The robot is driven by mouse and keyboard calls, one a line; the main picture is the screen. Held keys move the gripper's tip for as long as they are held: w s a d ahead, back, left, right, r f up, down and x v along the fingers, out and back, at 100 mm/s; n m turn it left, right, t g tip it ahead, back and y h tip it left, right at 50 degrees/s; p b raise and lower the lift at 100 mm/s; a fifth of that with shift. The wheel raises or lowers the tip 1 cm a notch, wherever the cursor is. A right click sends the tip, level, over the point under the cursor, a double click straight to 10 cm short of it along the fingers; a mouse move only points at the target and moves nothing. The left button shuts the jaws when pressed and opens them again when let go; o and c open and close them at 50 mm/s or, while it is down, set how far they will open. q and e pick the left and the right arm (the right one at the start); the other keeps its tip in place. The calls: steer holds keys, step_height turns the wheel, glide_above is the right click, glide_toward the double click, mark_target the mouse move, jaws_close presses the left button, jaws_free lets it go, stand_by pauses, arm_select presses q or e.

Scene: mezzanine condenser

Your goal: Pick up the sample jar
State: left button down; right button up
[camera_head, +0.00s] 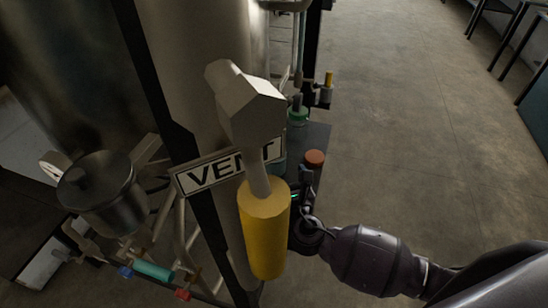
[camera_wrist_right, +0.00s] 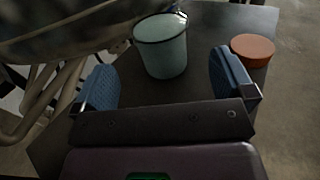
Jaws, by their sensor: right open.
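A pale blue-green jar (camera_wrist_right: 163,52) with a dark rim stands upright on a dark shelf (camera_wrist_right: 205,20) in the right wrist view. I take it to be the sample jar. It sits ahead of my right gripper (camera_wrist_right: 165,78), roughly between the lines of the two blue fingers, with nothing gripped. The fingers are wide apart. In the head view, my right gripper (camera_head: 305,196) is partly hidden behind a yellow handle. The jar there is mostly hidden behind the handle and the VENT sign. My left gripper is not in view.
An orange-brown round lid or cap (camera_wrist_right: 253,48) lies just right of the right finger; it also shows in the head view (camera_head: 315,158). The yellow handle (camera_head: 264,235) and VENT sign (camera_head: 205,175) stand close left of my gripper. Open floor (camera_head: 430,120) lies right.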

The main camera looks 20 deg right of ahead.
mark_target(275, 156)
steer(key=shift+w+r, duration=0.15)
steer(key=shift+w, duration=1.7)
steer(key=shift+w+r, duration=0.15)
steer(key=shift+w, duration=1.65)
steer(key=shift+c, duration=0.3)
steer(key=c, duration=1.1)
